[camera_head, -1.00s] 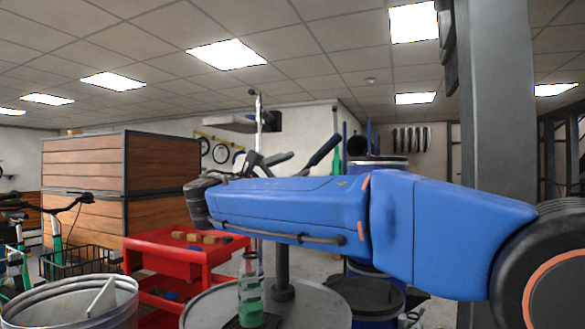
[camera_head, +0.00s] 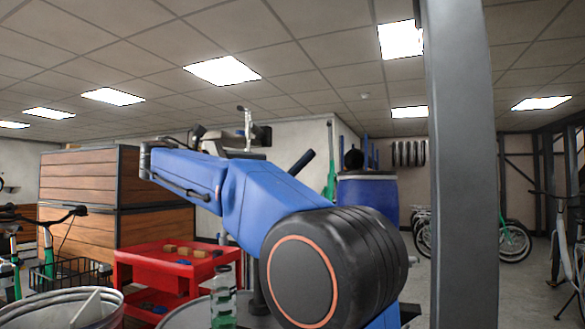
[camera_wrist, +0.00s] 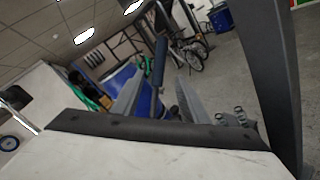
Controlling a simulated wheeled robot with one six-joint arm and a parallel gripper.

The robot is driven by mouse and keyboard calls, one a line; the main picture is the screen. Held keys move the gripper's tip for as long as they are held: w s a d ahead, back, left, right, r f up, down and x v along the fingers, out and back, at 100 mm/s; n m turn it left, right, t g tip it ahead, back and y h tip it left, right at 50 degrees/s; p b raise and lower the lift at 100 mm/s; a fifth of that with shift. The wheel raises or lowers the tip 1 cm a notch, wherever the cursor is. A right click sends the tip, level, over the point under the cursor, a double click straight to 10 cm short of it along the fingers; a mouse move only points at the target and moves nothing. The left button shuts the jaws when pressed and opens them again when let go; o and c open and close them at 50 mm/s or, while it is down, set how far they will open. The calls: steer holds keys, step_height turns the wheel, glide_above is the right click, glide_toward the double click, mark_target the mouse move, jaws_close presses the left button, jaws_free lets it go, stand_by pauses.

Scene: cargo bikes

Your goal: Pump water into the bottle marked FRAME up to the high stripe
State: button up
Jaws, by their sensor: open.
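A clear bottle (camera_head: 223,297) with green in its lower part stands upright on a round grey table (camera_head: 185,317), low in the head view. Its label and stripes are too small to read, and its bottom is cut off by the frame edge. A dark upright (camera_head: 258,300) behind it is partly covered by my arm. I cannot tell for certain which part is the pump. My gripper (camera_wrist: 160,76) shows in the wrist view with its two grey fingers apart and nothing held between them. In the head view my arm hides it or leaves it unclear.
A red cart (camera_head: 165,262) with small blocks stands left of the bottle. A grey bin (camera_head: 65,308) is at the lower left, with stacked wooden boxes (camera_head: 75,185) behind. A blue barrel (camera_head: 370,195) stands behind my arm.

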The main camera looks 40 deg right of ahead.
steer(key=x, duration=1.7)
steer(key=shift+f, duration=0.1)
jaws_close()
